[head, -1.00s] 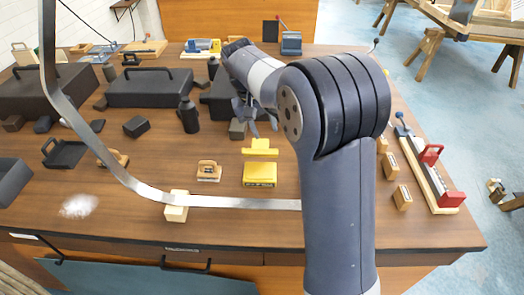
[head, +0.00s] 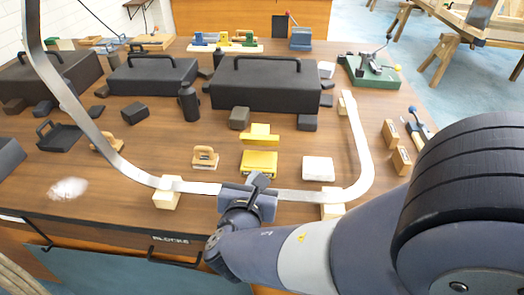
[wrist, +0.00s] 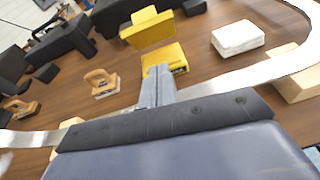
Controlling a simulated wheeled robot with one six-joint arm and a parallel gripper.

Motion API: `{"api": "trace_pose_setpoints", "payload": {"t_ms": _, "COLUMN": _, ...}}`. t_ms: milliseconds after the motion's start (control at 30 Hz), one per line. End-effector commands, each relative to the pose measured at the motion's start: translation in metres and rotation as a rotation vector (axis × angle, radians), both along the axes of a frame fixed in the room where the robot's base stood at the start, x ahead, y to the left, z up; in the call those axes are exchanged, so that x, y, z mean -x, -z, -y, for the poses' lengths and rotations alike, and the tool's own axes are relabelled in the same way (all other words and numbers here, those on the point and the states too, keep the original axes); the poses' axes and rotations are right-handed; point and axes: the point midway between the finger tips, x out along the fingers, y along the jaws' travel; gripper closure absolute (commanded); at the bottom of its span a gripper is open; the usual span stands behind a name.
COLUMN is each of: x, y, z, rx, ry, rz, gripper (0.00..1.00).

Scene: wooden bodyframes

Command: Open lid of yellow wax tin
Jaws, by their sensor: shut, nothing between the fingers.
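The yellow wax tin (head: 259,163) sits on the table, with its yellow lid (head: 261,133) raised up behind it. In the wrist view, the tin (wrist: 176,56) is just beyond my fingertips and its lid (wrist: 148,28) stands tilted up at its far side. I cannot make out the hinge. My gripper (head: 259,180) is shut and empty, on the near side of the tin by the metal strip. Its fingers (wrist: 157,80) point toward the tin and overlap its near left part in the wrist view. I cannot tell whether they touch it.
A bent metal strip (head: 205,188) on pale wooden blocks (head: 167,193) curves around the front of the work area. A white block (head: 318,168) lies right of the tin, a wooden-handled tool (head: 205,157) left. A large black case (head: 270,87) stands behind.

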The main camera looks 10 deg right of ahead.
Motion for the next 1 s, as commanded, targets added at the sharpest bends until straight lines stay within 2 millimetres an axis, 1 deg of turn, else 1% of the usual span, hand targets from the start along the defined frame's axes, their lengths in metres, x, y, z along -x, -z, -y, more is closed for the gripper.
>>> {"api": "trace_pose_setpoints", "payload": {"t_ms": 67, "x": 0.006, "y": 0.004, "z": -0.004, "rx": 0.042, "ry": -0.054, "rz": -0.002, "gripper": 1.0}}
{"api": "trace_pose_setpoints", "payload": {"t_ms": 167, "x": 0.006, "y": 0.005, "z": -0.005, "rx": 0.062, "ry": -0.076, "rz": -0.002, "gripper": 1.0}}
{"api": "trace_pose_setpoints", "payload": {"t_ms": 367, "x": -0.009, "y": 0.01, "z": -0.001, "rx": 0.061, "ry": -0.071, "rz": -0.003, "gripper": 1.0}}
{"api": "trace_pose_setpoints", "payload": {"t_ms": 567, "x": -0.036, "y": 0.018, "z": 0.004, "rx": 0.06, "ry": -0.068, "rz": -0.004, "gripper": 1.0}}
{"api": "trace_pose_setpoints", "payload": {"t_ms": 900, "x": -0.09, "y": 0.032, "z": 0.015, "rx": 0.06, "ry": -0.068, "rz": -0.004, "gripper": 1.0}}
{"api": "trace_pose_setpoints", "payload": {"t_ms": 1000, "x": -0.104, "y": 0.019, "z": 0.017, "rx": 0.058, "ry": -0.069, "rz": -0.001, "gripper": 1.0}}
